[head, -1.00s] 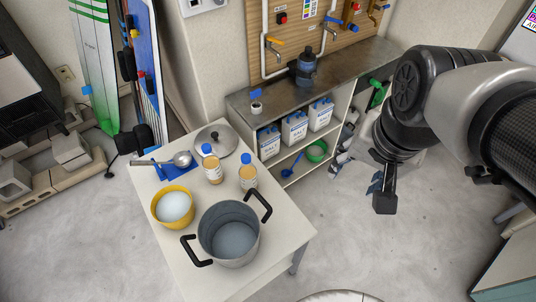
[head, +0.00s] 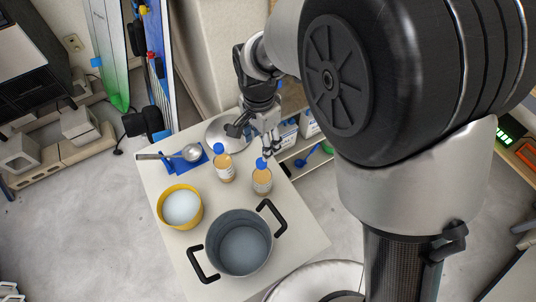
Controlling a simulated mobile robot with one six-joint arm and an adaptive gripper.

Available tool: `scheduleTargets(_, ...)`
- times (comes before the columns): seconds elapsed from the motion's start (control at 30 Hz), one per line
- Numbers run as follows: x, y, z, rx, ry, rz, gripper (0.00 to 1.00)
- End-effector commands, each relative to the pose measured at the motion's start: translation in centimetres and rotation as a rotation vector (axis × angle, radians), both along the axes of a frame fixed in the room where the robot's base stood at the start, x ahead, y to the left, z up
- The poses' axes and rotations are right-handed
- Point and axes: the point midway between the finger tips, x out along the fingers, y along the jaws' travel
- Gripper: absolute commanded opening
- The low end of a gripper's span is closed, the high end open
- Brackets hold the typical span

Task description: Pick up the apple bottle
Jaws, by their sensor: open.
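Two similar bottles with blue caps and amber contents stand upright on the white table; the left one (head: 225,169) is slightly farther back than the right one (head: 262,181). Their labels are too small to read, so I cannot tell which is the apple bottle. My gripper (head: 253,141) is open and empty, just behind and above the two bottles, with one finger near the right bottle's cap. I cannot tell whether that finger touches the cap.
A grey pot with black handles (head: 239,243) stands in front of the bottles. A yellow bowl of white contents (head: 181,207) is at the left. A ladle (head: 191,153) lies on a blue cloth, and a metal lid (head: 216,132) is behind the bottles, partly hidden by my gripper.

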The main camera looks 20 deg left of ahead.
Motion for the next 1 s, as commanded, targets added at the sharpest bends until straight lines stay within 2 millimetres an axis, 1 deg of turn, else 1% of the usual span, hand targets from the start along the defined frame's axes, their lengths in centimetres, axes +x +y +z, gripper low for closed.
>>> scheduleTargets(0.03, -0.1, -0.1, -1.6, -0.003, 0.003, 0.000, 0.52)
scheduleTargets(0.1, -0.1, -0.1, -3.2, -0.002, 0.002, 0.000, 0.52)
scheduleTargets(0.2, 0.0, -0.1, -5.2, -0.002, 0.002, 0.000, 0.52)
scheduleTargets(0.3, 0.0, -0.1, -6.8, -0.001, 0.002, 0.000, 0.52)
scheduleTargets(0.4, 0.0, -0.1, -7.7, -0.001, 0.000, 0.001, 0.52)
scheduleTargets(0.57, 0.0, 0.0, -8.3, 0.000, 0.000, 0.001, 0.52)
scheduleTargets(0.63, 0.0, 0.0, -8.9, -0.001, 0.000, 0.001, 0.52)
scheduleTargets(0.9, 0.1, 0.1, -12.8, 0.000, 0.001, 0.001, 0.52)
scheduleTargets(1.0, 0.2, 0.2, -13.3, 0.001, 0.000, 0.001, 0.52)
